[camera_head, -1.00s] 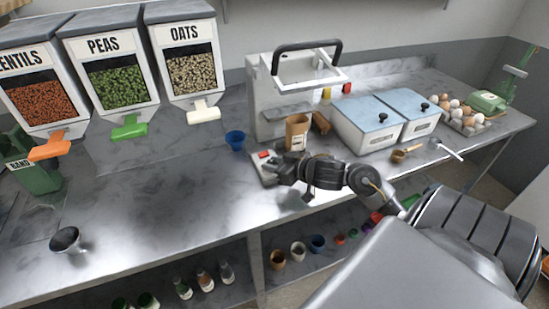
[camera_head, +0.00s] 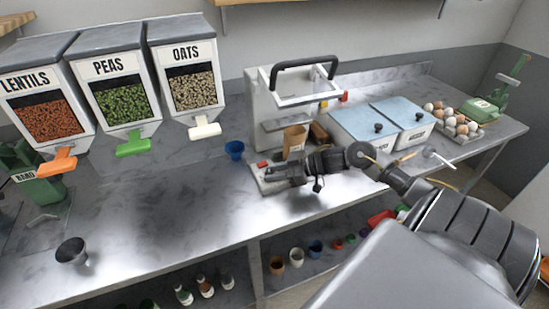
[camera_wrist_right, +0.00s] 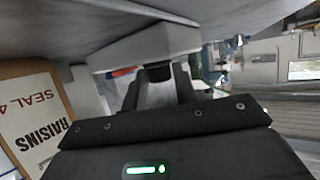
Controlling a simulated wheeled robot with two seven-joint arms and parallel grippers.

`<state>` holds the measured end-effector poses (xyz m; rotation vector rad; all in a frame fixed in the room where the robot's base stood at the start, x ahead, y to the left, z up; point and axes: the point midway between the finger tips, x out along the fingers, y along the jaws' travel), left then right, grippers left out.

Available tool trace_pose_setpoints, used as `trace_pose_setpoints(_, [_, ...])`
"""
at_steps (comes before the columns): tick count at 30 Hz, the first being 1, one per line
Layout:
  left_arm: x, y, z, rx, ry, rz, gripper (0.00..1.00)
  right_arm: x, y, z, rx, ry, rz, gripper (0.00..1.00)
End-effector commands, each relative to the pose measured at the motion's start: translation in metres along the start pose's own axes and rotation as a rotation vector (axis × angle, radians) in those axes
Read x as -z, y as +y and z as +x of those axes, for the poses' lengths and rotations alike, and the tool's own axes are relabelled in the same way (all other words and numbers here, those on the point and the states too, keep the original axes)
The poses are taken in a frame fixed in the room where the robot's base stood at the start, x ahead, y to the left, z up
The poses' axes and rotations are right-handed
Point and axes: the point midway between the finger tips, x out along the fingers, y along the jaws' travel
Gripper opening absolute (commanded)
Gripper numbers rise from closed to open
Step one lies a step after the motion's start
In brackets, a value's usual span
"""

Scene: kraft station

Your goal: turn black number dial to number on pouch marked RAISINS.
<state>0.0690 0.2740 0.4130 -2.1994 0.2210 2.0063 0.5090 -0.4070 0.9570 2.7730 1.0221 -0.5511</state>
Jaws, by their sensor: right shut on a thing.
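The kraft pouch (camera_head: 294,140) stands upright in front of the sealing machine (camera_head: 262,105). In the right wrist view, the pouch (camera_wrist_right: 28,112) reads RAISINS and SEAL 4. My right gripper (camera_head: 273,176) is low at the front of the machine's base, beside the red button (camera_head: 262,164) and in front of the pouch. It is shut on the black number dial (camera_wrist_right: 158,73), which shows as a dark piece between the fingers in the wrist view. The dial's numbers and pointer are hidden. My left gripper is out of view.
Lentil, pea and oat dispensers (camera_head: 118,95) stand at the left. A blue cup (camera_head: 235,149) is left of the machine. Blue-lidded bins (camera_head: 365,125) and an egg tray (camera_head: 462,127) are at the right.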

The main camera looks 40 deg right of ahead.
Motion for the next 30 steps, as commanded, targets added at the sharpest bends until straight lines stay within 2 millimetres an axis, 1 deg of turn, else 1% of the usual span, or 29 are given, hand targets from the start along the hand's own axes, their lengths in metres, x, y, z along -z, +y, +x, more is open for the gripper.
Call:
trace_pose_setpoints(11, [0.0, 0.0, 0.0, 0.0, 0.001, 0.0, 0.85, 0.0, 0.0, 0.0, 0.005, -0.001, -0.001, 0.06])
trace_pose_setpoints(12, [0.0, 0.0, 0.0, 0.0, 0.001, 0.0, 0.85, 0.0, 0.0, 0.0, 0.005, -0.001, -0.001, 0.3])
trace_pose_setpoints(16, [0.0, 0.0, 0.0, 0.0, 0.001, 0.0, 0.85, 0.0, 0.0, 0.0, 0.005, -0.001, -0.001, 0.47])
trace_pose_setpoints(17, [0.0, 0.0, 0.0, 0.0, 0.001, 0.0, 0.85, 0.0, 0.0, 0.0, 0.005, -0.001, -0.001, 0.49])
trace_pose_setpoints(26, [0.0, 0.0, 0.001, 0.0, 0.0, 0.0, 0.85, -0.001, 0.0, -0.002, 0.004, -0.001, -0.002, 0.49])
trace_pose_setpoints(30, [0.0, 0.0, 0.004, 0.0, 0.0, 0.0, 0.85, -0.003, 0.0, -0.016, 0.004, -0.003, -0.003, 0.49])
